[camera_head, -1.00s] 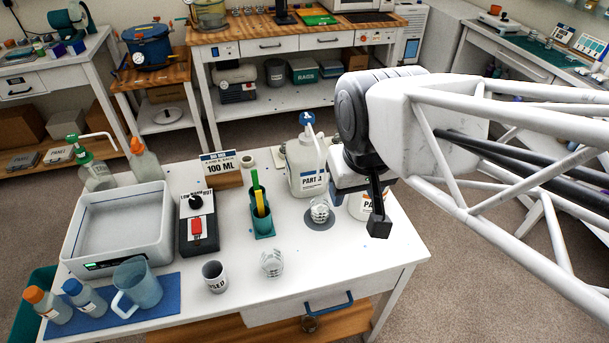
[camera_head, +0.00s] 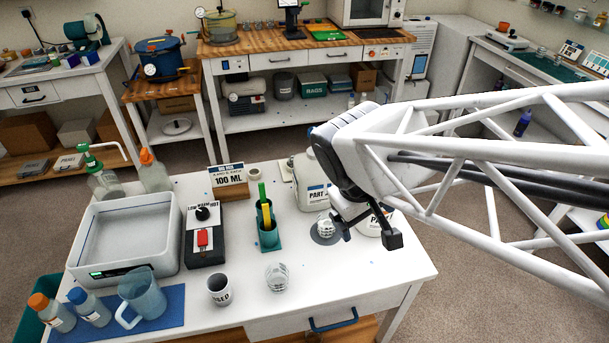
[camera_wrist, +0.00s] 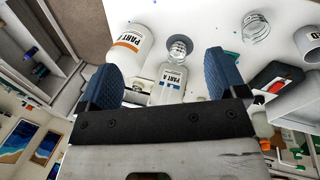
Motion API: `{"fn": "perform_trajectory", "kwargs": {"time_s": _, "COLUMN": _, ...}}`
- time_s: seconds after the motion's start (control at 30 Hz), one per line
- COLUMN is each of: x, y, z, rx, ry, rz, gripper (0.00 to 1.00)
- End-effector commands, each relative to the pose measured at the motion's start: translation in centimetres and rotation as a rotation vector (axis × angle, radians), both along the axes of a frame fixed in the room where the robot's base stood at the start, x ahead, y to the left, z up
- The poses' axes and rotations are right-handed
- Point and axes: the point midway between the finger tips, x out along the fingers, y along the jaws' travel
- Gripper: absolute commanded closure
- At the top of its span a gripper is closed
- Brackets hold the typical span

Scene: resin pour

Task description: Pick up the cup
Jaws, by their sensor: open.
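A clear ribbed cup (camera_head: 326,228) stands upright on a round grey pad (camera_head: 318,239). Another clear cup (camera_head: 277,278) stands nearer the table's front edge, beside a white cup marked USED (camera_head: 219,290). My gripper (camera_head: 369,233) is open and empty, above and to the right of the cup on the pad, partly covering the pad. In the wrist view its blue fingers (camera_wrist: 162,62) are spread apart. The padded cup (camera_wrist: 179,47) appears beyond and between them, and the other clear cup (camera_wrist: 256,27) lies to the right.
The Part A jug (camera_head: 312,190) stands just behind the padded cup. The Part B container (camera_wrist: 127,45) is close to the gripper. A teal holder (camera_head: 268,236), a control box (camera_head: 205,240) and a white tray (camera_head: 122,240) stand to the left. The table's front right is clear.

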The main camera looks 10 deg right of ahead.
Motion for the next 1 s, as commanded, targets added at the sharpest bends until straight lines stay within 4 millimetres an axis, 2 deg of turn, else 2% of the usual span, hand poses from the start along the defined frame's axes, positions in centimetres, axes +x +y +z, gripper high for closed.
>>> {"fn": "perform_trajectory", "kwargs": {"time_s": 0.03, "x": 0.5, "y": -0.2, "z": -1.1, "rx": -0.052, "ry": 0.040, "rz": 0.053, "gripper": 0.10}}
{"fn": "perform_trajectory", "kwargs": {"time_s": 0.3, "x": 3.3, "y": -1.4, "z": -5.7, "rx": -0.360, "ry": 0.221, "rz": 0.373, "gripper": 0.10}}
{"fn": "perform_trajectory", "kwargs": {"time_s": 0.53, "x": 6.3, "y": -1.3, "z": -9.4, "rx": -0.613, "ry": 0.355, "rz": 0.669, "gripper": 0.10}}
{"fn": "perform_trajectory", "kwargs": {"time_s": 0.77, "x": 9.6, "y": 0.4, "z": -13.1, "rx": -0.854, "ry": 0.460, "rz": 0.982, "gripper": 0.10}}
{"fn": "perform_trajectory", "kwargs": {"time_s": 1.0, "x": 12.3, "y": 3.1, "z": -17.0, "rx": -1.051, "ry": 0.532, "rz": 1.276, "gripper": 0.10}}
